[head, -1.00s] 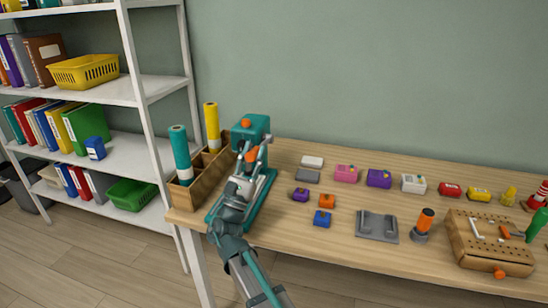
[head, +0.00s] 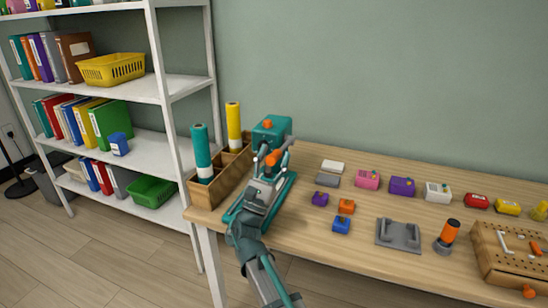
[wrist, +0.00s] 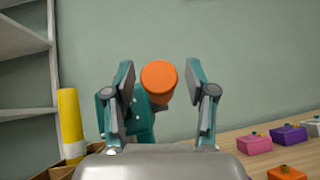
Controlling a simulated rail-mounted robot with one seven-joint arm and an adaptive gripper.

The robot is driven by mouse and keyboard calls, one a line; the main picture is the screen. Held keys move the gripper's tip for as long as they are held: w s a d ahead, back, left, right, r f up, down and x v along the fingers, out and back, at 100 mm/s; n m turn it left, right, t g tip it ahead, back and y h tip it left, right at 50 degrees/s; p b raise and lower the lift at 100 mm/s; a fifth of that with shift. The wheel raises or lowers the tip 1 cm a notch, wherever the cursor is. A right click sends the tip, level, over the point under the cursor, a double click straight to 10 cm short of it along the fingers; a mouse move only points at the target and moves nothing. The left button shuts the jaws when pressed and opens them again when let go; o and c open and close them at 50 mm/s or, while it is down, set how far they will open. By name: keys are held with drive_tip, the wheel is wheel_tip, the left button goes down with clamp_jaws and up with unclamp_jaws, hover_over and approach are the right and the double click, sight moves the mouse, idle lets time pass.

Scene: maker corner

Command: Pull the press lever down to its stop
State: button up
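The teal press (head: 272,132) stands at the left end of the table, with its base (head: 284,192) running toward the front edge. The end of its lever is an orange grip (head: 273,157), in front of the press body. In the wrist view the round end of this orange grip (wrist: 158,80) lies between my two fingers, with a narrow gap on each side. My gripper (wrist: 160,84) is open around it or just short of it; the depth is hard to tell. In the head view my gripper (head: 271,162) is at the lever and hides part of the press.
A wooden organiser (head: 222,178) with teal and yellow rolls stands close left of the press. Small purple, orange and blue blocks (head: 341,226) and a grey fixture (head: 398,235) lie to the right. A white shelf (head: 185,150) stands at the left.

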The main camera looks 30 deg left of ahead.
drive_tip(key=v, duration=1.2)
drive_tip(key=shift+d, duration=0.1)
